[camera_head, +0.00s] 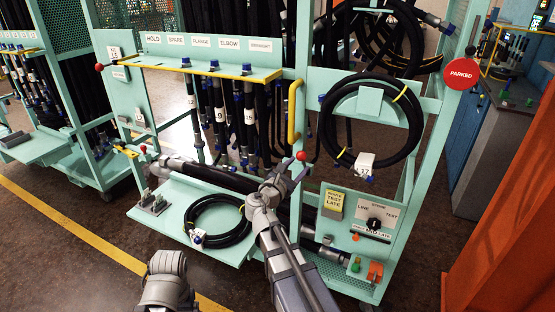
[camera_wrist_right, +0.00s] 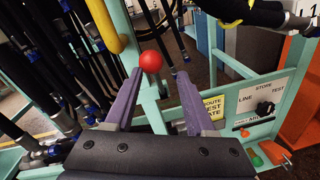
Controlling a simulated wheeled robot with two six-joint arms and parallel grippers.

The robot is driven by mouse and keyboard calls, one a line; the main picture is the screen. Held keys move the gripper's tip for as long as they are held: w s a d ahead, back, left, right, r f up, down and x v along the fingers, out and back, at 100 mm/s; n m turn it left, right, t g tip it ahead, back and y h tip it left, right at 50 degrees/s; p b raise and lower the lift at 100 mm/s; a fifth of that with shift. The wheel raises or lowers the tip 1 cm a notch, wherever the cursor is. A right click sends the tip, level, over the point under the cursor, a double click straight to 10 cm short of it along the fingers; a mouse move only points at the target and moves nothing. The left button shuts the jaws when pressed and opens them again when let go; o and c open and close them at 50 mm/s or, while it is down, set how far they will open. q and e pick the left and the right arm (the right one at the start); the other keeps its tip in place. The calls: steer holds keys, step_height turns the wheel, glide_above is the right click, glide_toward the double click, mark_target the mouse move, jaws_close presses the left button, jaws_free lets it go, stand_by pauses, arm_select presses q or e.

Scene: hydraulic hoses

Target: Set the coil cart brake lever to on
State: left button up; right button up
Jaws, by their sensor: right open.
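The teal coil cart carries a lever with a red ball knob (camera_head: 302,155) at its middle; I take this to be the brake lever. The knob also shows in the right wrist view (camera_wrist_right: 151,61), between the fingertips and seemingly just beyond them. My right gripper (camera_head: 286,172) is open and empty, its purple fingers (camera_wrist_right: 160,76) on either side of the knob in that view. I cannot tell whether they touch it. A round red PARKED sign (camera_head: 462,74) stands at the cart's upper right. A grey part of my left arm shows at the bottom; its gripper is not visible.
A yellow handle (camera_head: 294,112) stands upright just above the knob. A coiled black hose (camera_head: 218,221) lies on the lower shelf, and another coil (camera_head: 371,122) hangs at right. A STORE/TEST panel (camera_head: 375,219) is lower right. An orange post (camera_head: 500,215) stands farther right.

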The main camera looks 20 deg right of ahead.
mark_target(304, 163)
steer(key=shift+w+a+r+n+t, duration=0.15)
steer(key=shift+w+r+n+t, duration=0.15)
steer(key=shift+w+n, duration=0.35)
steer(key=shift+x, duration=3.85)
